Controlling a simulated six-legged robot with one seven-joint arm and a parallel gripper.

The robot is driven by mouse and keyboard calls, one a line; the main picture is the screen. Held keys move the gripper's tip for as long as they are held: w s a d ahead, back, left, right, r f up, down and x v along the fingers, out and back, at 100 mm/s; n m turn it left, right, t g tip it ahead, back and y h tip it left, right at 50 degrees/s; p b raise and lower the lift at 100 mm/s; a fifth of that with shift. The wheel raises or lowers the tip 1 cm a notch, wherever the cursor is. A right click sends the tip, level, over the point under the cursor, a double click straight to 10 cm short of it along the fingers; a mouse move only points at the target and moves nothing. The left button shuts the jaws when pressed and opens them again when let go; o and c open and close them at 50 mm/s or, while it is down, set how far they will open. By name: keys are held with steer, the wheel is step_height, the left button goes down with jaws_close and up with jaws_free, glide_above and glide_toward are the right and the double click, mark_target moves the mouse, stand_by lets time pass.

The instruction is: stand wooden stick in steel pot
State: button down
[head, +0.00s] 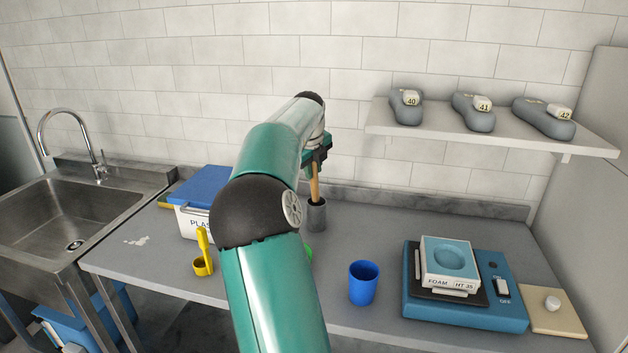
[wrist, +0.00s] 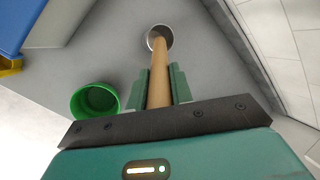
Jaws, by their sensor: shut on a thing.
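The wooden stick (head: 314,184) is held roughly upright in my gripper (head: 317,158). It also shows in the wrist view (wrist: 159,72), between the two green fingers. My gripper is shut on its upper part. The steel pot (head: 316,217) is a small grey cylinder standing on the bench below my gripper, near the back wall. In the wrist view the stick's lower end reaches into the mouth of the pot (wrist: 150,40). Whether it touches the pot's bottom is hidden.
A green cup (wrist: 95,101) stands near the pot, mostly hidden behind my arm in the head view. A blue cup (head: 363,283), a yellow scoop (head: 203,262) and a blue scale (head: 465,312) are on the bench. A shelf (head: 440,133) with grey lasts hangs at right.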

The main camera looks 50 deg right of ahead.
mark_target(314, 183)
steer(key=shift+d+f, duration=0.2)
steer(key=shift+d, duration=0.05)
steer(key=shift+w+d+f, duration=0.1)
steer(key=shift+f, duration=0.8)
steer(key=shift+w+d+f, duration=0.1)
steer(key=shift+f, duration=0.8)
steer(key=shift+s, duration=0.1)
